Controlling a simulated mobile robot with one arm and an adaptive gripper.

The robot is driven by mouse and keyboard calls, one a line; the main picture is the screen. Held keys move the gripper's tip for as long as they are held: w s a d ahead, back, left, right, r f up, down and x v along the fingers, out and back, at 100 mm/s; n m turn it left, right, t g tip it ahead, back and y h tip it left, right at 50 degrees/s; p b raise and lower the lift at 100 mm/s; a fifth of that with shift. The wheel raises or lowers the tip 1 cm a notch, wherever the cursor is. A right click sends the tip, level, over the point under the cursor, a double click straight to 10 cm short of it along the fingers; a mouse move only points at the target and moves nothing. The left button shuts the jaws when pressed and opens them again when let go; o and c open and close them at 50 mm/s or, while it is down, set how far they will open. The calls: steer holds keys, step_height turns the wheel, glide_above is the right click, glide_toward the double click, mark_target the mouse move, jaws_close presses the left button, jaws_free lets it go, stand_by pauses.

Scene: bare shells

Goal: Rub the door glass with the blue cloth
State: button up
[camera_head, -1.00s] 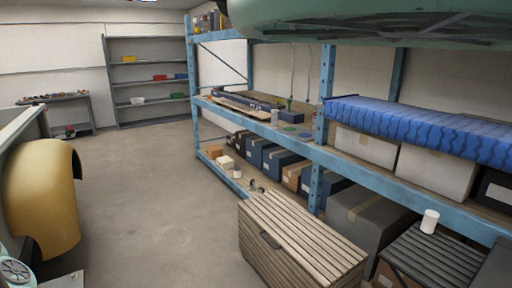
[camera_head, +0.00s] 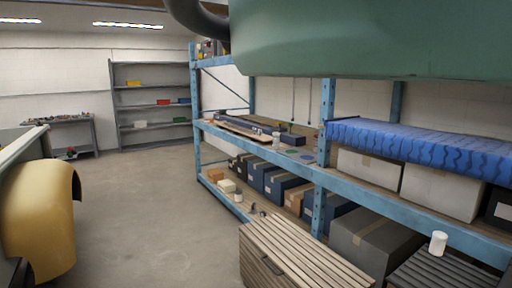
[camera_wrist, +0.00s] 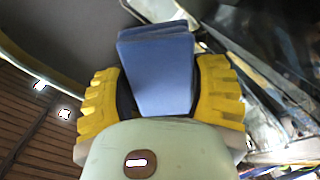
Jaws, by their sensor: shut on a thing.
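My gripper (camera_wrist: 160,97) shows in the wrist view, its two yellow ridged fingers shut on the blue cloth (camera_wrist: 160,75). The cloth looks like a folded, flat pad and stands out beyond the fingertips. A dark, shiny surface (camera_wrist: 275,65) lies right of the gripper; I cannot tell whether it is the door glass. No contact between cloth and glass can be made out. In the head view, neither the cloth nor the fingers can be seen, and I cannot pick out the door glass.
A blue-framed rack (camera_head: 325,120) with boxes and a blue rolled mat (camera_head: 430,140) runs along the right. A slatted wooden chest (camera_head: 300,252) stands before it. A yellow curved panel (camera_head: 40,215) is at left. The floor (camera_head: 150,190) between is clear.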

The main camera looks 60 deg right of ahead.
steer(key=s+a, duration=0.4)
steer(key=s, duration=0.5)
steer(key=shift+s+p, duration=0.35)
steer(key=shift+p, duration=0.1)
stand_by(0.4)
steer(key=shift+s+a+f+b, duration=0.1)
steer(key=shift+s+f+b, duration=0.05)
steer(key=shift+b, duration=0.6)
steer(key=shift+s+a+b, duration=0.15)
steer(key=shift+s+b, duration=0.15)
steer(key=shift+b, duration=0.8)
